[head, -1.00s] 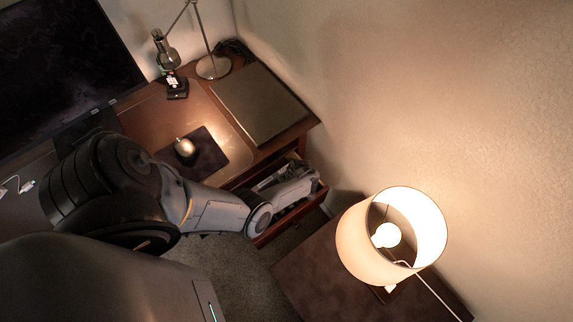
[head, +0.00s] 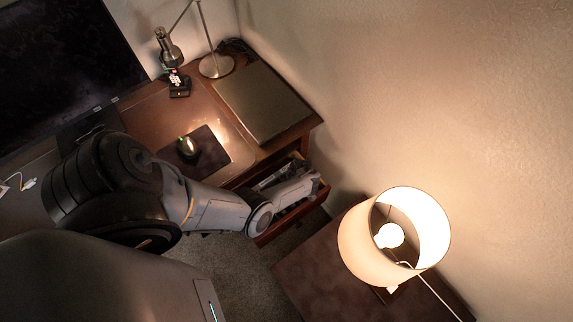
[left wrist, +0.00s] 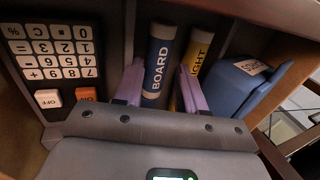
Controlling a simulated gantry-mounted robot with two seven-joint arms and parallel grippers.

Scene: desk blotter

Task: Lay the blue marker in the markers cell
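The blue marker (left wrist: 157,65), labelled BOARD, lies in a drawer compartment in the left wrist view. A yellow marker (left wrist: 201,42) lies beside it on the right, partly covered by a finger. My left gripper (left wrist: 160,88) is low over this compartment, its two purple fingers on either side of the blue marker. A strip of yellow shows between the blue marker and the right finger, so the fingers look open. In the head view my left arm reaches into the open drawer (head: 291,222); its fingertips and the markers are hidden there. My right gripper is not in view.
A calculator (left wrist: 58,52) fills the compartment to the left, and a blue labelled object (left wrist: 243,88) lies to the right. Drawer walls and dividers are close around the fingers. A lit lamp (head: 372,244) stands right of the drawer; a closed laptop (head: 262,103) lies on the desk above.

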